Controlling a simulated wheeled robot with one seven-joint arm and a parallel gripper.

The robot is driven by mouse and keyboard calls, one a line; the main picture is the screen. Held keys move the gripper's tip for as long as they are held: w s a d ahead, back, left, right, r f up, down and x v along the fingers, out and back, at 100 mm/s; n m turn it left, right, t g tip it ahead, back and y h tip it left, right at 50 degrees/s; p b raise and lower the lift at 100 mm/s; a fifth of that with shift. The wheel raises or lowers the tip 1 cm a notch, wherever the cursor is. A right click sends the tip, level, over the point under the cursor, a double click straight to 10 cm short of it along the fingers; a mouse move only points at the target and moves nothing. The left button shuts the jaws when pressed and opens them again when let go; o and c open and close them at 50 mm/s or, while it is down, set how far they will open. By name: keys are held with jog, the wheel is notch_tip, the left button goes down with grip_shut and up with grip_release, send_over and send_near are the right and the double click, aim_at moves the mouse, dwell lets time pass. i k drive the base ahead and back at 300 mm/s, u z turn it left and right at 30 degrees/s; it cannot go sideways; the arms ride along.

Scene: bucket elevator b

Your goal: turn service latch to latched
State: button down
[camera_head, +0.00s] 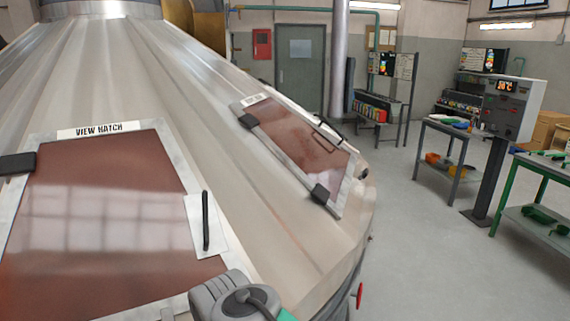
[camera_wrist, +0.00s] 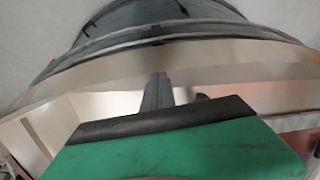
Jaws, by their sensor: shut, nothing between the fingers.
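I cannot make out a part labelled as the service latch in either view. The near view hatch (camera_head: 95,215) has a reddish-brown panel in a pale frame, with a black upright handle (camera_head: 206,221) on a white plate at its right. In the wrist view my gripper (camera_wrist: 160,78) shows as a grey finger beyond a green body, shut and empty. It points toward a pale curved rim (camera_wrist: 110,72) with a dark round part (camera_wrist: 135,18) beyond. I cannot tell whether it touches the rim. In the head view my gripper is hidden; only a grey and green part of my arm shows at the bottom.
A second hatch (camera_head: 305,150) with a black handle (camera_head: 326,136) lies farther right on the sloped metal cover (camera_head: 235,170). A red knob (camera_head: 359,296) sits low on its side. A control post (camera_head: 492,140) and benches stand right; the floor (camera_head: 430,255) between is clear.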

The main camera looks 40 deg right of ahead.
aim_at(365, 173)
jog(key=z, duration=2.75)
jog(key=i, duration=3.3)
jog(key=u, duration=4.2)
